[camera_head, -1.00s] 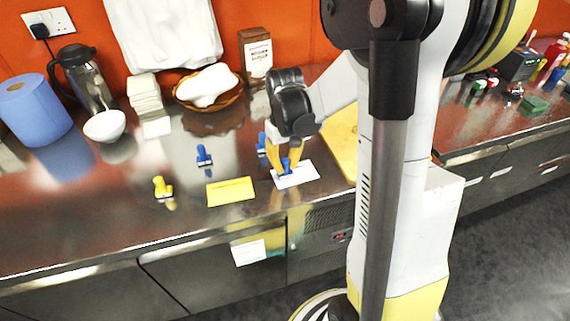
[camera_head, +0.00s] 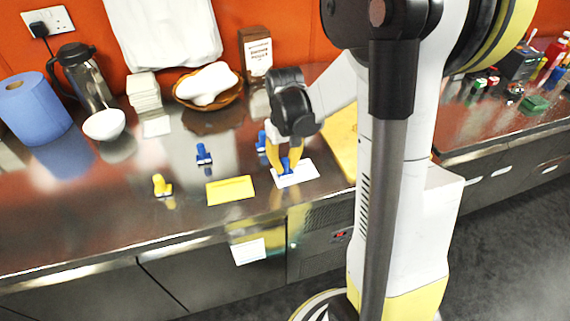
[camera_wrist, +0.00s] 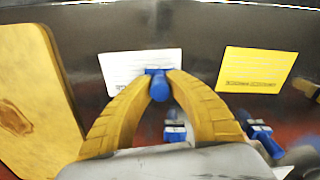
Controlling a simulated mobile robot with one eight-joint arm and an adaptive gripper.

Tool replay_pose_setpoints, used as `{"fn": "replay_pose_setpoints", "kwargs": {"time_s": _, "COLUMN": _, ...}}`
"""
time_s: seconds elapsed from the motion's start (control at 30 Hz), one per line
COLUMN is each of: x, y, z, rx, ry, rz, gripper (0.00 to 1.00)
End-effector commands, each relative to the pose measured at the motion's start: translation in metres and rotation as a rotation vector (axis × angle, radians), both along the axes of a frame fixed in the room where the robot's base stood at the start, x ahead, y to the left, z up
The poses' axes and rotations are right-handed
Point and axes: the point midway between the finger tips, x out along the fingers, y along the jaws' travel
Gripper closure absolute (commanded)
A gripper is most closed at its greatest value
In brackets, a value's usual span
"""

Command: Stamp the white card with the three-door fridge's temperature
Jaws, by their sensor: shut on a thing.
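The white card (camera_head: 308,173) lies flat on the steel counter near its front edge; in the wrist view it shows upright-on (camera_wrist: 120,66) with faint print. My gripper (camera_head: 286,160) is shut on a blue stamp (camera_wrist: 158,88), with its yellow fingers on both sides of the handle. The stamp is upright at the card's near part in the head view; I cannot tell whether its base touches the card. A unit front below the counter has a small red display (camera_head: 342,235), too small to read.
A yellow card (camera_head: 231,191) lies left of the white card. A yellow stamp (camera_head: 161,186) and two blue stamps (camera_head: 204,155) (camera_head: 262,142) stand nearby. A wooden board (camera_wrist: 30,95) lies close beside the white card. A white notice (camera_head: 248,252) hangs on the counter front.

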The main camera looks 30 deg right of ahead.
Motion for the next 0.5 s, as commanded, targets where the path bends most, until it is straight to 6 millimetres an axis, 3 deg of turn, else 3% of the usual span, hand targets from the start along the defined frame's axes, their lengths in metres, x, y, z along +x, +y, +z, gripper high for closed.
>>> {"fn": "replay_pose_setpoints", "kwargs": {"time_s": 0.5, "x": -0.0001, "y": 0.0001, "z": 0.0044, "rx": 0.000, "ry": 0.000, "rz": 0.000, "gripper": 1.00}}
